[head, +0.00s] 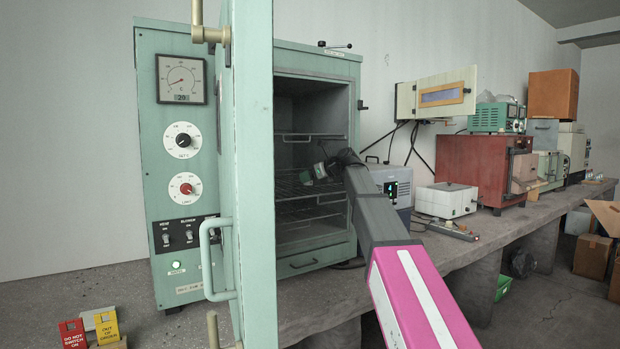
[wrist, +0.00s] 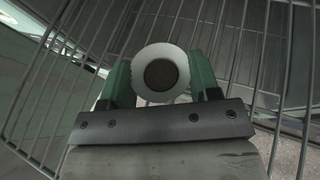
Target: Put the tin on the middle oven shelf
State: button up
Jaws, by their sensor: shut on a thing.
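The tin (wrist: 182,62) shows in the wrist view as a round white rim around a dark brown centre, seen end-on. My gripper (wrist: 160,74) has its green fingers shut on it, one on each side. In the head view my gripper (head: 318,172) reaches inside the open oven (head: 300,58), close to the middle wire shelf (head: 290,184). The tin is too small there to make out clearly. Wire bars pass behind the tin in the wrist view; I cannot tell whether it touches them.
The open oven door (head: 252,180) stands upright at the left of the opening. An upper shelf (head: 300,137) is above my gripper and a lower shelf (head: 305,212) below. A grey box (head: 392,185) and a white device (head: 446,199) stand right of the oven.

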jog(key=o, duration=1)
jog(key=shift+f, duration=0.1)
jog(key=shift+s+d+r, duration=0.1)
jog(key=shift+r, duration=0.1)
jog(key=v, duration=1.1)
jog(key=shift+s+d+r, duration=0.15)
jog(key=shift+d, duration=0.2)
